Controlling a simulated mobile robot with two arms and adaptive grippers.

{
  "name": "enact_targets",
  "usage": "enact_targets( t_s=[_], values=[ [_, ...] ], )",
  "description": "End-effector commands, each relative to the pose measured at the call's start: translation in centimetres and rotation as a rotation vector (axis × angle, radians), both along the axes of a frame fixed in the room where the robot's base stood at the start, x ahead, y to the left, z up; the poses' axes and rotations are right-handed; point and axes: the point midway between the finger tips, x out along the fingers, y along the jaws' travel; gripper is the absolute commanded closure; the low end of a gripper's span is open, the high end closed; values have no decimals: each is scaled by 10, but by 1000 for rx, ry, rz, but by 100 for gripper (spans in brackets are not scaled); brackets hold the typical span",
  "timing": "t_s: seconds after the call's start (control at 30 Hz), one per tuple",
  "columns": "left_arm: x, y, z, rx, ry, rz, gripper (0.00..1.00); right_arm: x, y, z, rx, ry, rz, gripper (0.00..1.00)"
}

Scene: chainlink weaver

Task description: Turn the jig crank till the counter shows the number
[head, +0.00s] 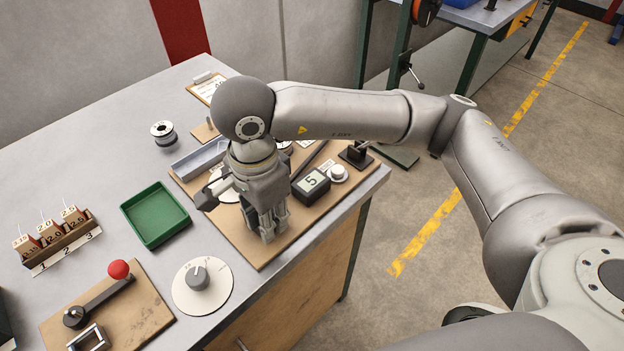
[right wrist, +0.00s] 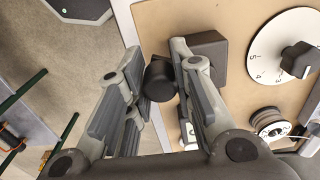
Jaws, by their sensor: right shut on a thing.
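The counter (head: 312,184) is a dark box on the tan jig board (head: 232,228), and its white face shows a 5. My right gripper (head: 268,228) points down over the front of this board, left of the counter. It is shut on the black crank handle (right wrist: 158,80), which shows between its fingers in the right wrist view. A dark block (right wrist: 207,52) sits beside the handle, partly behind a finger. The gripper hides the rest of the crank in the head view. My left gripper is out of view.
A numbered white dial (right wrist: 268,62) is on the jig board. A green tray (head: 155,215), a red-knobbed lever (head: 118,270), another dial (head: 200,283) and a numbered block rack (head: 57,243) stand to the left. The table's right edge is close to the board.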

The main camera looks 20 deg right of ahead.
Motion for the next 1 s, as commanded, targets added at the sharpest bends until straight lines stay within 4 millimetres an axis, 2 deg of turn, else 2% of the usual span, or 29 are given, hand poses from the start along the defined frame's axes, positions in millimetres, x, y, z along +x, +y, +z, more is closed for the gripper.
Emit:
enact_targets(
  t_s=[0.33, 0.67, 1.0],
  values=[
    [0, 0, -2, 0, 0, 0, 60, -1, 3, -3, 0, 6, 4, 100],
    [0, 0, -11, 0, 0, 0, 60, 9, 25, -2, 3, 2, 3, 100],
    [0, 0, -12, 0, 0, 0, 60, 11, 26, -2, 6, 2, 3, 100]
  ],
)
